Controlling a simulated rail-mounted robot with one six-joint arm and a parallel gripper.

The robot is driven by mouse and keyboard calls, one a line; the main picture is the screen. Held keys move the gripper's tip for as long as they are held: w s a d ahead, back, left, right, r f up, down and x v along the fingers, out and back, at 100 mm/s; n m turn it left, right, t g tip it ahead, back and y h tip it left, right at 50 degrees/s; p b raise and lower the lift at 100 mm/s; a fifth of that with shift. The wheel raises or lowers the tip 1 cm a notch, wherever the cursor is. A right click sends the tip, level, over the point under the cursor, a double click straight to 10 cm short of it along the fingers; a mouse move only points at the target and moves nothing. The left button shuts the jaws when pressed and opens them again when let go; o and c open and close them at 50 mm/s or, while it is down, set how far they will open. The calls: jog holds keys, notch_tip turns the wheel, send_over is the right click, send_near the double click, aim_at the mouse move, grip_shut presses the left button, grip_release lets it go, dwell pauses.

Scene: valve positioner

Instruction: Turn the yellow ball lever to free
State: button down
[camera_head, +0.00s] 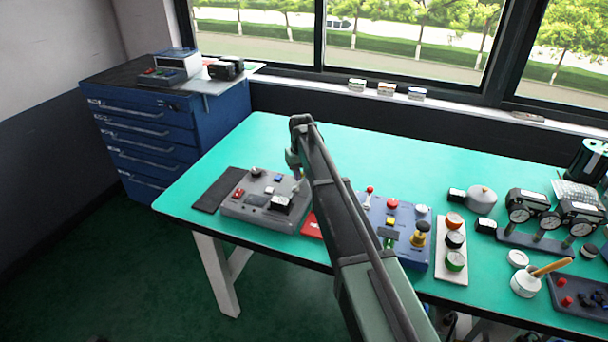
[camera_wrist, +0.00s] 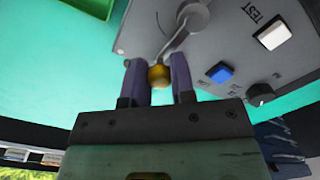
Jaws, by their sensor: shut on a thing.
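The yellow ball (camera_wrist: 159,76) is the end of a thin metal lever (camera_wrist: 175,43). In the wrist view the lever slants up and right from the ball to a round grey pivot (camera_wrist: 192,17) on the grey panel. My gripper (camera_wrist: 157,64) has its two purple fingers on either side of the ball and is shut on it. In the head view the grey panel (camera_head: 233,208) lies at the left of the green table, and my gripper (camera_head: 297,174) reaches down at its right end. My arm hides the ball and lever there. No free marking is readable.
In the wrist view a white button (camera_wrist: 272,35) marked TEST, a blue button (camera_wrist: 219,72) and a black knob (camera_wrist: 260,95) are right of the lever. A blue-grey panel (camera_head: 408,243) with a red-tipped lever stands right of my arm. The table behind the panels is clear.

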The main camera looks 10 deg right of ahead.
jog(key=shift+a+n, duration=0.15)
jog(key=shift+n, duration=0.25)
jog(key=c, duration=1)
grip_release()
jog(key=shift+o, duration=0.2)
notch_tip(320, 180, up, 11)
jog(key=p, duration=1.1)
jog(key=shift+w+f, duration=0.1)
